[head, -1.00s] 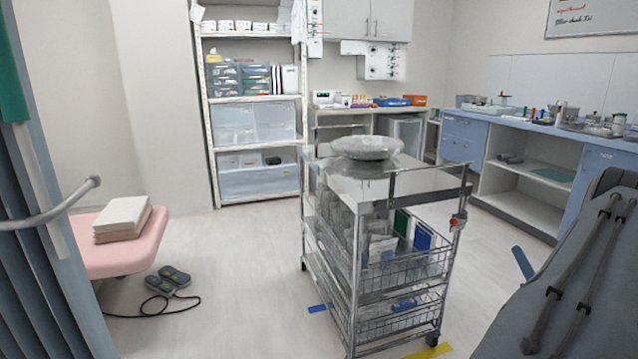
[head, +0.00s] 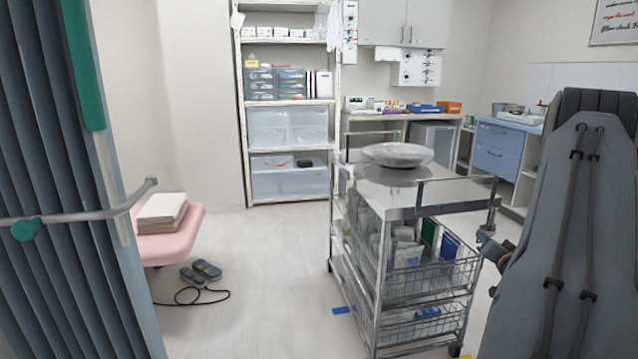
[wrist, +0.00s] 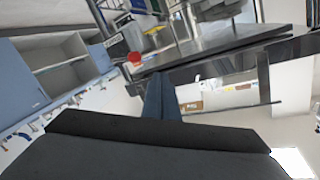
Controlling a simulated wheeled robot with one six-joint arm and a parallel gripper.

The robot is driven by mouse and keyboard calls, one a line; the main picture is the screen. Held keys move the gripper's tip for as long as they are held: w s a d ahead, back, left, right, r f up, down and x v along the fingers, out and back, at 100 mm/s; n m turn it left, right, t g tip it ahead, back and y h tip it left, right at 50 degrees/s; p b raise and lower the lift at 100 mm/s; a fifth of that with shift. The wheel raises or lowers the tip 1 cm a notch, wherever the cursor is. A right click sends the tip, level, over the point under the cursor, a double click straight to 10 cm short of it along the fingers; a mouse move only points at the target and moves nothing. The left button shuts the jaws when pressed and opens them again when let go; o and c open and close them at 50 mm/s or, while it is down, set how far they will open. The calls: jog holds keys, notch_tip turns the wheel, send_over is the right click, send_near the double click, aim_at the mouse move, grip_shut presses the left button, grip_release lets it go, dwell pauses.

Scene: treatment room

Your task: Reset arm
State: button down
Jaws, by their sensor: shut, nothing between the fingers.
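My gripper (wrist: 162,98) shows in the wrist view as a narrow, dark blue-grey pair of fingers closed together, with its wide dark body below. It holds nothing. The metal trolley (wrist: 240,48) is tilted beyond the fingertips in that view, with its red knob (wrist: 134,58) up and to the left. In the head view, my grey arm with cables stands at the right edge, right beside the trolley (head: 445,194). The fingertips cannot be made out there. Whether the arm touches the trolley cannot be told.
A wrapped round bowl (head: 398,154) sits on the trolley; packets and blue folders fill its baskets. A blue-grey curtain (head: 70,200) and a rail (head: 90,214) are close on the left. A pink couch (head: 185,222) and foot pedals (head: 200,272) lie beyond.

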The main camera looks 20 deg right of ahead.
jog(key=w+a+r+n+g+y+p, duration=0.15)
jog(key=w+a, duration=0.25)
jog(key=a, duration=0.4)
jog(key=w+a+r+n+g+y, duration=0.1)
jog(key=w+a+r+g, duration=0.1)
jog(key=w+a, duration=0.35)
jog(key=s+a+r+n+g+y+p, duration=0.1)
jog(key=s+a+n+g, duration=0.1)
jog(key=a, duration=0.7)
jog(key=s+a+r+n+g+y+p, duration=0.1)
jog(key=a+g, duration=0.1)
jog(key=a, duration=0.7)
jog(key=s+a+r+n+g+y+p, duration=0.1)
jog(key=s+a+r+n+g, duration=0.1)
jog(key=s+a, duration=1)
jog(key=s+a+r+n+g+y+p, duration=0.2)
jog(key=s+a+r+n+g, duration=0.1)
jog(key=s+a, duration=0.9)
jog(key=a+n+g, duration=0.1)
jog(key=a+g, duration=0.1)
jog(key=a, duration=0.3)
jog(key=shift+s+p, duration=0.3)
jog(key=shift+s, duration=0.05)
jog(key=shift+r+g+y, duration=0.1)
jog(key=shift+g+y, duration=0.15)
